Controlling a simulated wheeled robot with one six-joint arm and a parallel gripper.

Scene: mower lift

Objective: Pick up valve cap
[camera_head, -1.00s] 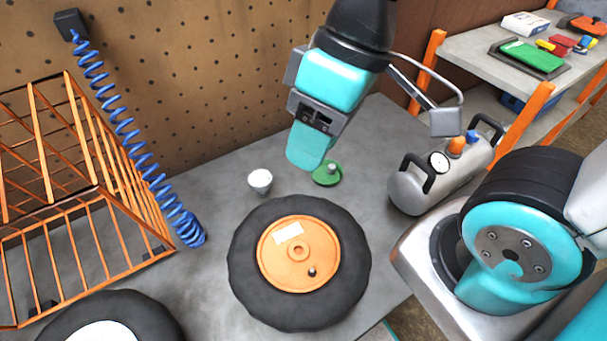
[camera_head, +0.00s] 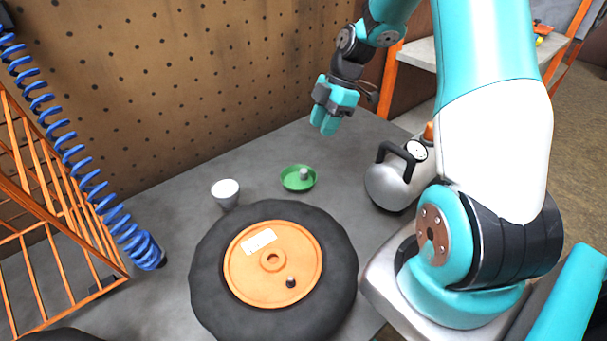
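A small green dish (camera_head: 289,184) sits on the grey bench behind the wheel. A small grey piece (camera_head: 303,174) is in the dish; it may be the valve cap, but it is too small to tell. A wheel with a black tyre (camera_head: 204,272) and orange hub (camera_head: 243,276) lies flat on the bench. A short dark valve stem (camera_head: 290,283) stands up from its hub; whether it wears a cap is unclear. My gripper (camera_head: 325,128) is above the back of the bench, up and right of the dish and apart from it. Its teal fingers are close together, with nothing visible in them.
A white-topped cup (camera_head: 226,193) stands left of the dish. A silver air tank (camera_head: 388,187) with black handles stands at the right. A coiled blue hose (camera_head: 88,180) and an orange wire rack (camera_head: 30,208) are at the left. A pegboard wall (camera_head: 200,80) closes the back.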

